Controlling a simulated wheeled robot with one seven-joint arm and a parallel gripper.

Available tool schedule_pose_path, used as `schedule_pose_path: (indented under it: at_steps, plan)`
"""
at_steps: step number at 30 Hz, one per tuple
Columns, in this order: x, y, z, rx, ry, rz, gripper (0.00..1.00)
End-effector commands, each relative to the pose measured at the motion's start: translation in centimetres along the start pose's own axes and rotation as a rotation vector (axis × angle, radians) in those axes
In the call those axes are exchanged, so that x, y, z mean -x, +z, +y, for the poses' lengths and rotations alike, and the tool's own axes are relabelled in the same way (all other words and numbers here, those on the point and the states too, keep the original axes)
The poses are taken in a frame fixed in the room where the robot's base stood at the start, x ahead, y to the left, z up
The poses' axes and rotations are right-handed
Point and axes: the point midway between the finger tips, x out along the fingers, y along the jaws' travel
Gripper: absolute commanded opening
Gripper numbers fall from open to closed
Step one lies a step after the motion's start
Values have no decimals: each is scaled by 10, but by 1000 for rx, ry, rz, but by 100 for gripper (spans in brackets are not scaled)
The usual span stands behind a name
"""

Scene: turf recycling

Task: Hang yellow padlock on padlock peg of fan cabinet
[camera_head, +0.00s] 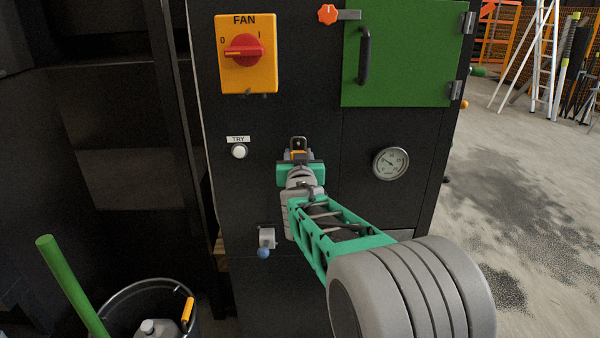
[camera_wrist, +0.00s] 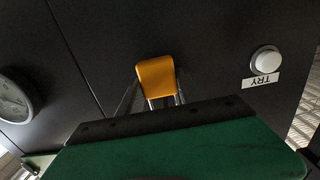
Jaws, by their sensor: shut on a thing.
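The yellow padlock (camera_head: 299,155) is held at the end of my gripper (camera_head: 298,158), in front of the black fan cabinet (camera_head: 330,130). In the head view its shackle shows above the body. In the wrist view, which is turned upside down, the orange-yellow padlock body (camera_wrist: 156,77) shows beyond the green gripper housing, with metal shackle legs below it. My gripper is shut on the padlock; the fingers are mostly hidden. No padlock peg can be clearly made out; small dark bits (camera_head: 264,95) sit at the lower edge of the yellow FAN switch plate (camera_head: 226,70).
A white TRY button (camera_head: 239,152) is left of my gripper and a round gauge (camera_head: 390,163) right of it. A green door (camera_head: 415,55) with a black handle is above right. A grey bracket with a blue ball (camera_head: 263,252) is below left. A bucket (camera_head: 140,295) stands at lower left.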

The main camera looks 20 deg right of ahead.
Motion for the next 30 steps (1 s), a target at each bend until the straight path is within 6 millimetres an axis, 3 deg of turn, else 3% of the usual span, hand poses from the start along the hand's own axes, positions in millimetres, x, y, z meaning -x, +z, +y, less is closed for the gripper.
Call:
schedule_pose_path:
  at_steps: [5,6,12,15,24,30]
  plan:
    - [-4,5,0,-1,1,-6,0]
    - [-4,5,0,-1,1,-6,43]
    - [-5,7,-1,0,1,-9,59]
    - [4,6,-2,0,1,-7,67]
    - [76,-7,0,-4,-5,14,67]
    - [96,-9,2,-3,-1,16,67]
